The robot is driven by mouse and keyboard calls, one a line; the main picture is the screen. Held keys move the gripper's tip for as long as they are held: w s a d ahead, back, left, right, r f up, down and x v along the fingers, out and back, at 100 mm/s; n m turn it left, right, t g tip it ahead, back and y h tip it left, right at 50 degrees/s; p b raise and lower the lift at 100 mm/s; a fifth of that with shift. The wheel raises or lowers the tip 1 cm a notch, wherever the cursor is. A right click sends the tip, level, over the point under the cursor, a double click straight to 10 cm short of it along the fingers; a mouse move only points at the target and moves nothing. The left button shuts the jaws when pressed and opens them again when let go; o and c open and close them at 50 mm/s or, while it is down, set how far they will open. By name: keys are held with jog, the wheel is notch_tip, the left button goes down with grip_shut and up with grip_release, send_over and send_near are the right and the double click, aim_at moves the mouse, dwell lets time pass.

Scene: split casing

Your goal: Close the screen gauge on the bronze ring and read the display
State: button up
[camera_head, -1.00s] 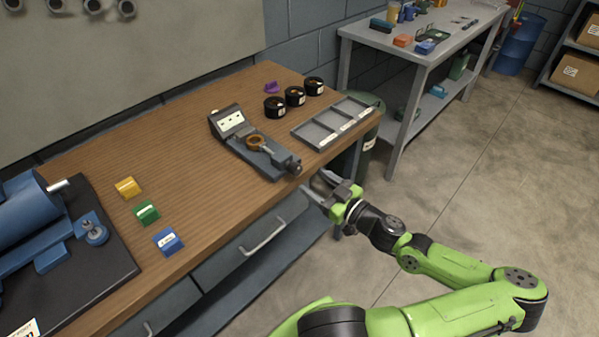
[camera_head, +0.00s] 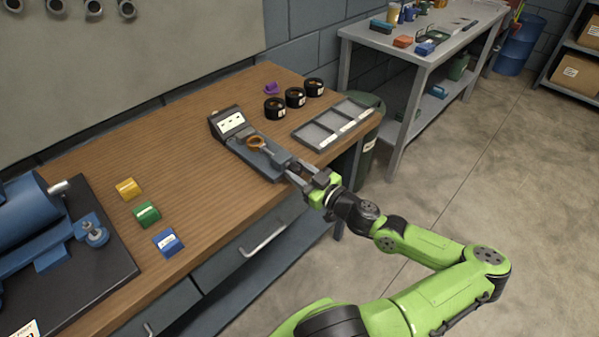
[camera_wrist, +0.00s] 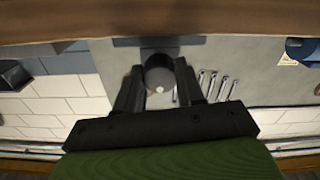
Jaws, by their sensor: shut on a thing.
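The screen gauge (camera_head: 262,160) lies on the wooden bench, its lit display (camera_head: 232,123) at the far left end. The bronze ring (camera_head: 256,143) sits on the gauge bed, near the display end. My gripper (camera_head: 295,170) is at the gauge's near right end, at the bench edge. In the wrist view my gripper (camera_wrist: 160,92) is shut on the gauge's round dark knob (camera_wrist: 159,78), one finger on each side. The display's reading is too small to make out. Whether the gauge's jaws touch the ring cannot be told.
Behind the gauge stand several black round containers (camera_head: 295,96) and a purple block (camera_head: 271,88). A grey divided tray (camera_head: 333,122) lies to the right. Yellow, green and blue blocks (camera_head: 146,213) and a blue machine (camera_head: 35,225) are at the left. The bench between is clear.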

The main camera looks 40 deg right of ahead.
jog(key=shift+m, duration=0.4)
jog(key=m, duration=0.4)
jog(key=shift+m, duration=0.3)
jog(key=m+p, duration=0.2)
jog(key=m, duration=0.4)
jog(key=m+p, duration=0.3)
jog(key=m, duration=0.3)
jog(key=shift+m, duration=0.4)
jog(key=m+p, duration=0.2)
jog(key=m, duration=0.2)
jog(key=shift+f+m, duration=0.1)
jog(key=shift+m, duration=0.3)
jog(key=o, duration=1)
jog(key=shift+o, duration=0.2)
